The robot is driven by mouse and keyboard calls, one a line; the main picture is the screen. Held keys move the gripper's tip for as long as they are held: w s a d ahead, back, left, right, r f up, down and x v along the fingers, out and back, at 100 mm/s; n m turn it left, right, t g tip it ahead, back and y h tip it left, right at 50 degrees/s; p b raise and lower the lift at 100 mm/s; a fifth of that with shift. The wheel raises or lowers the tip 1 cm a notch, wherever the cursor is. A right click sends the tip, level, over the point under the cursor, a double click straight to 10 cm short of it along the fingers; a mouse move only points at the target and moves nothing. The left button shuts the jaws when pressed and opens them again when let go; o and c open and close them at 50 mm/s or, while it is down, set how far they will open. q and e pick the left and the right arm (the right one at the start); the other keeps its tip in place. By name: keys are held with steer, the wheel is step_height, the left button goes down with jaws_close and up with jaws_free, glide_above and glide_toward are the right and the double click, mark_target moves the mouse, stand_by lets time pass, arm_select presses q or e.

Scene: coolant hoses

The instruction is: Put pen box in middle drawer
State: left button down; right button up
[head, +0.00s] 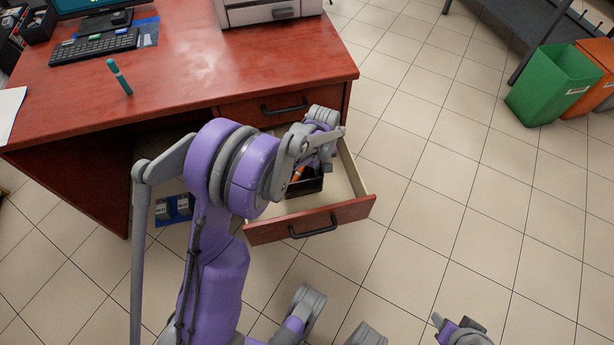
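The pen box (308,186) is a small black box with something orange in it. It shows inside the open drawer (347,212), near its middle, partly hidden by my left arm. The drawer has a red wood front with a black handle and sits below a closed drawer (262,113). My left gripper (322,158) is right above the pen box, over the drawer. Its fingertips are not clear, so I cannot tell whether it touches or holds the box. My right gripper (455,327) is low at the bottom edge, away from the desk; its fingers are unclear.
The red desk (190,70) carries a keyboard (95,46), a teal marker (119,77) and a white device (268,10). Blue items (174,210) show beneath the desk. Green (553,85) and orange bins stand at the upper right. The tiled floor right of the drawer is clear.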

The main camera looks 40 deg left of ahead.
arm_select(q)
step_height(320, 180, down, 8)
steer(key=shift+r+b, duration=0.1)
steer(key=shift+b, duration=0.75)
steer(key=c, duration=1.5)
jaws_free()
steer(key=shift+f, duration=0.2)
steer(key=o, duration=0.5)
steer(key=shift+c, duration=0.2)
